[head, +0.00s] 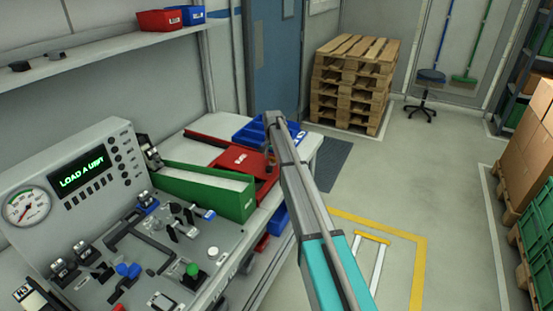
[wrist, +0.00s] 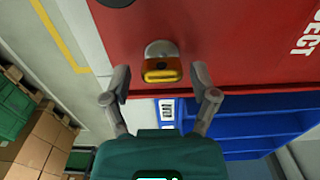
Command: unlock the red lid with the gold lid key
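The red lid (head: 238,158) lies on the bench beyond the green bin; it also fills the top of the wrist view (wrist: 235,45), with white lettering at the right. A grey rounded lock fitting (wrist: 161,48) sits near the lid's edge. An orange and yellow piece (wrist: 161,70) is at it; I cannot tell whether this is the gold lid key or part of the lock. My gripper (wrist: 160,68) is open, with a finger on each side of this piece and gaps to both. In the head view my arm hides part of the lid.
A blue bin (wrist: 230,125) shows below the lid's edge in the wrist view. A green bin (head: 205,190) and a control console (head: 75,165) stand at the left. Pallets (head: 352,85) are stacked at the back.

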